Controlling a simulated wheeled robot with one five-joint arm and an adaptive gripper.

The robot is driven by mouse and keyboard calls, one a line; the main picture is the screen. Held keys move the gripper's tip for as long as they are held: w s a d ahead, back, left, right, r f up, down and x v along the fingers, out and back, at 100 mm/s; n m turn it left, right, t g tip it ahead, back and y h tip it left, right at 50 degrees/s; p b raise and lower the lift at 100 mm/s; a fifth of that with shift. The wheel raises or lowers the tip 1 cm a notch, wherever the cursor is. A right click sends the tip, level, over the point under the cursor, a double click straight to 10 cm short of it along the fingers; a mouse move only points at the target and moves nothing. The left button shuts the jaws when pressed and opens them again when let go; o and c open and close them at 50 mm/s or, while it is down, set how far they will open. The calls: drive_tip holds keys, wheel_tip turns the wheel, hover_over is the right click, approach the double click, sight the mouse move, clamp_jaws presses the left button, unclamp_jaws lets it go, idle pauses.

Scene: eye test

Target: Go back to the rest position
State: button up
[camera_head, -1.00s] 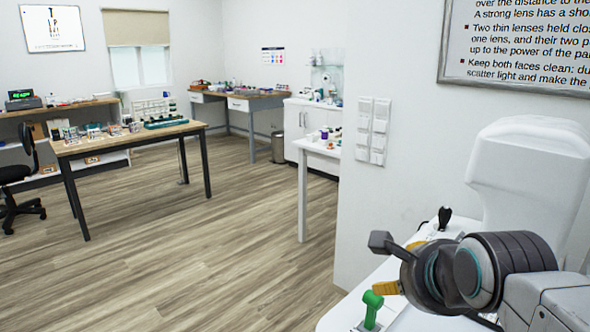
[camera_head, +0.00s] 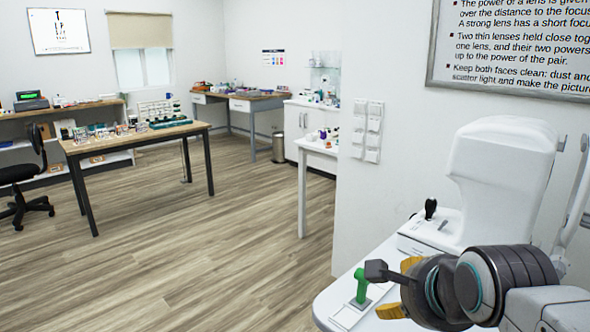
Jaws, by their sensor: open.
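My gripper (camera_head: 396,289) is at the lower right, at the end of my dark and grey arm. Its yellow finger pads stand apart, and I see nothing held between them. It is over the front part of a white table (camera_head: 325,300). A green handle (camera_head: 361,286) stands upright on a pale base on this table, just left of my gripper in the picture. Whether the gripper touches the handle cannot be told, but there appears to be a gap. Part of the gripper is hidden behind its own dark housing.
A large white instrument (camera_head: 500,180) stands behind my arm, with a black knob (camera_head: 430,208) near it. A wall with switch panels (camera_head: 367,130) is behind. Open wood floor (camera_head: 230,250) lies left, with a workbench (camera_head: 150,140) and a black chair (camera_head: 25,180) beyond.

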drive_tip(key=s+r+n+g+p, duration=0.1)
drive_tip(key=s+n+g+p, duration=0.4)
drive_tip(key=s+n+p, duration=0.9)
drive_tip(key=n, duration=0.4)
drive_tip(key=shift+s+n, duration=0.3)
drive_tip(key=shift+n, duration=0.1)
